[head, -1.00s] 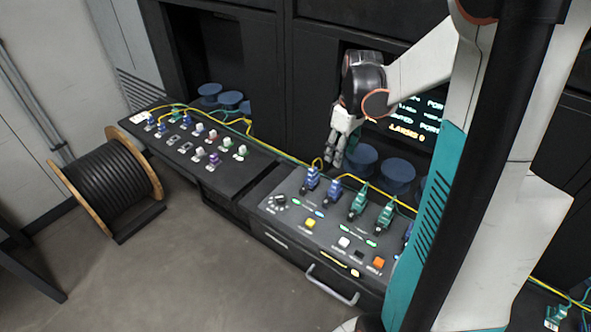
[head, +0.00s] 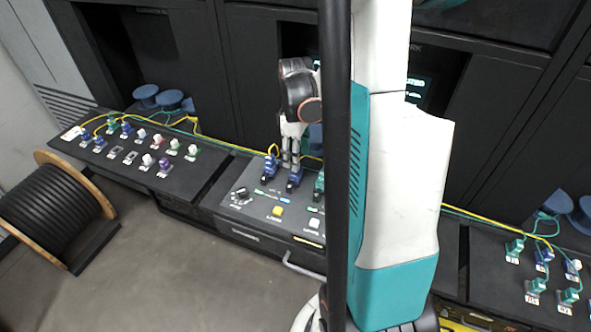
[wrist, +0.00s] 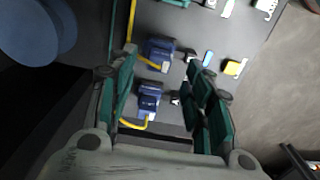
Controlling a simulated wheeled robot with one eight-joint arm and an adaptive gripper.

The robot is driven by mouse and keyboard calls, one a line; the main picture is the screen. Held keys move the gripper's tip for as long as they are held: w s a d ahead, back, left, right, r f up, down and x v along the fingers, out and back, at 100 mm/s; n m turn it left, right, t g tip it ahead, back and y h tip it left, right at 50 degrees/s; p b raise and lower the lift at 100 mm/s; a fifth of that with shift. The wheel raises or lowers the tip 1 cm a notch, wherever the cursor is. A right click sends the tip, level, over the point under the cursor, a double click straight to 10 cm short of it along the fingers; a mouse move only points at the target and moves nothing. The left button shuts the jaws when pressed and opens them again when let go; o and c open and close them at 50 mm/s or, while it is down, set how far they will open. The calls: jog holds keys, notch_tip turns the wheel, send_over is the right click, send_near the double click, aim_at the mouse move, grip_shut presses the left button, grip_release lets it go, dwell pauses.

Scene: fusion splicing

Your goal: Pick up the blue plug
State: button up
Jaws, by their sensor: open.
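Two blue plugs stand side by side on the sloped console. The left one (head: 270,167) and the one to its right (head: 294,179) each have a yellow cable at the back. My gripper (head: 290,160) points down just above and behind them in the head view. In the wrist view its two green-padded fingers (wrist: 162,98) are open. One blue plug (wrist: 148,98) shows between the fingers, nearer the left one, and no contact is visible. The other blue plug (wrist: 158,51) is beyond the fingertips. My gripper holds nothing.
A green plug (head: 319,185) stands right of the blue ones, partly behind my own column. A yellow button (head: 277,210) and a knob (head: 242,195) are in front. Yellow cables run along the back edge. A cable reel (head: 60,205) stands on the floor at left.

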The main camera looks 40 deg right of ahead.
notch_tip(320, 180, down, 5)
jog(key=shift+r+b, duration=0.15)
jog(key=shift+b, duration=0.4)
jog(key=c, duration=1)
jog(key=shift+r, duration=0.1)
